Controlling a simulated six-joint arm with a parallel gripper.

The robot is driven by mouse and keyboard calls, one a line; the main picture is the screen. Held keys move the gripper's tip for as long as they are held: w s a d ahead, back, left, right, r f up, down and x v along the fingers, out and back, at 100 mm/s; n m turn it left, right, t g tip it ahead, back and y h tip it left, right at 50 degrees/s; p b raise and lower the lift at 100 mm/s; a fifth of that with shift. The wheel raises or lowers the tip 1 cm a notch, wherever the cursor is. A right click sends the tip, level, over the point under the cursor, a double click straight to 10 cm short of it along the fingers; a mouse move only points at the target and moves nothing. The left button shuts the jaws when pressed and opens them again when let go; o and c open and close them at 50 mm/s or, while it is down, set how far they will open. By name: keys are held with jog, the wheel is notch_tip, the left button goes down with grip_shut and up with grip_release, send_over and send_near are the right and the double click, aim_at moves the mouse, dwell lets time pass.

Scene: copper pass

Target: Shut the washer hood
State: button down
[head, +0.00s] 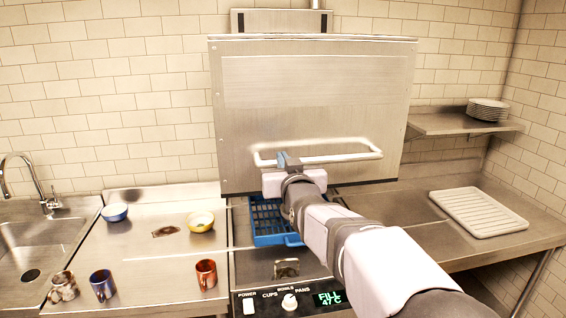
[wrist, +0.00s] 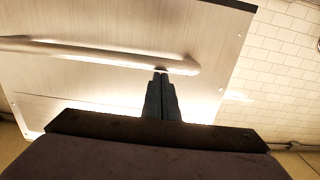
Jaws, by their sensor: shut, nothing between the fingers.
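The washer hood (head: 315,105) is a large steel box standing raised above the washer bed, with a gap under its lower edge. A pale bar handle (head: 340,157) runs across its lower front. My gripper (head: 286,160) is shut and empty at the left part of the handle in the head view. In the wrist view the hood (wrist: 110,95) fills much of the frame, and the closed fingertips (wrist: 160,76) are at the handle (wrist: 100,55), near its right end there. I cannot tell whether they touch it. A blue rack (head: 268,222) sits under the hood, partly hidden by my arm.
A control panel (head: 290,301) fronts the washer. Left are a blue bowl (head: 115,213), a yellow bowl (head: 201,222), several mugs (head: 103,285) and a sink (head: 35,250). Right are a white ribbed tray (head: 477,212) and plates (head: 488,109) on a shelf (head: 450,124).

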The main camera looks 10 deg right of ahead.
notch_tip(320, 180, down, 33)
jog(key=b, duration=3)
notch_tip(320, 180, up, 5)
jog(key=s+p, duration=0.1)
jog(key=p, duration=0.2)
jog(key=s+b, duration=0.1)
jog(key=s, duration=0.9)
jog(key=shift+r+b, duration=0.3)
jog(key=shift+b, duration=0.05)
